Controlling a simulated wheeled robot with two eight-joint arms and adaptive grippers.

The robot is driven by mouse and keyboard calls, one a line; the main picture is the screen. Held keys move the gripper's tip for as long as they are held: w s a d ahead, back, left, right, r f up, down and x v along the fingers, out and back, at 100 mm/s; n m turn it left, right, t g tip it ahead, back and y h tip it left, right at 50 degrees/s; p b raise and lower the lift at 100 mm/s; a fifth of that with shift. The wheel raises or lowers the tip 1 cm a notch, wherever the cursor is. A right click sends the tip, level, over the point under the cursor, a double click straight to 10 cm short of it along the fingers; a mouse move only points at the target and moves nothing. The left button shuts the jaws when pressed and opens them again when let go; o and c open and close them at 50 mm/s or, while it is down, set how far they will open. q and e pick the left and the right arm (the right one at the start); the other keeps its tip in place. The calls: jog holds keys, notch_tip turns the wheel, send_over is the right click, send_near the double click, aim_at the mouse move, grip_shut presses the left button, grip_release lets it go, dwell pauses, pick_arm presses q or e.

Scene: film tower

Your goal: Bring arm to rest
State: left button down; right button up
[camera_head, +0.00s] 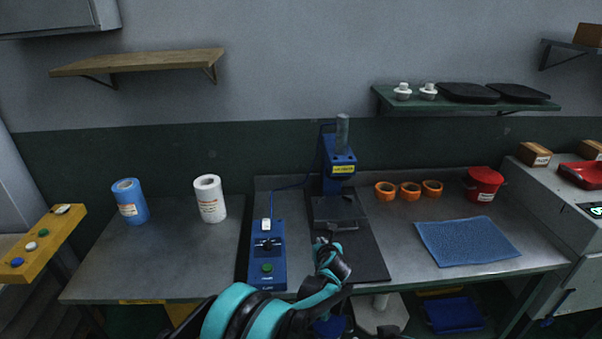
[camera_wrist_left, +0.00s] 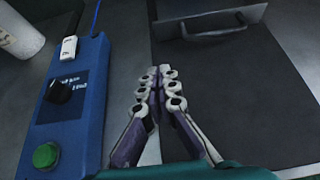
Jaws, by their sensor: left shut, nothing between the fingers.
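My left arm, teal and black, reaches in from the bottom of the head view. My left gripper (camera_head: 322,242) is over the front of the black base plate (camera_head: 371,263) of a blue press (camera_head: 338,152). In the left wrist view the gripper (camera_wrist_left: 158,72) has its fingers together with nothing between them. The fingers show against the dark plate (camera_wrist_left: 225,90), just right of a blue control box (camera_wrist_left: 68,105) with a green button and a black knob. The control box also shows in the head view (camera_head: 267,250). My right gripper is not in view.
A blue roll (camera_head: 129,201) and a white roll (camera_head: 210,199) stand on the left of the table. Several orange rings (camera_head: 410,191), a red pot (camera_head: 483,184) and a blue mat (camera_head: 467,241) are on the right. Shelves hang on the wall. The table's front left is clear.

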pick_arm(q)
jog(key=s+a+r+n+g, duration=0.1)
jog(key=s+a+r+n, duration=0.35)
jog(key=a+n, duration=0.2)
jog(key=s+a+r+n+g+y, duration=0.1)
jog(key=s+a+r+n, duration=0.35)
jog(key=a, duration=0.25)
jog(key=s+a+r+n+g, duration=0.1)
jog(key=s+a+r+n, duration=0.3)
jog(key=s+a+n, duration=0.25)
jog(key=s+a+f+n, duration=0.1)
jog(key=s+a+n, duration=0.2)
jog(key=s+n, duration=0.3)
jog(key=s+a+f+n+g, duration=0.1)
jog(key=s+a+n, duration=0.3)
jog(key=s, duration=0.6)
jog(key=s+a+f+n+g+h, duration=0.1)
jog(key=s+a+n, duration=0.2)
jog(key=s+n, duration=0.5)
jog(key=shift+s+a+f, duration=0.2)
jog(key=shift+s+a, duration=0.05)
jog(key=shift+s, duration=0.05)
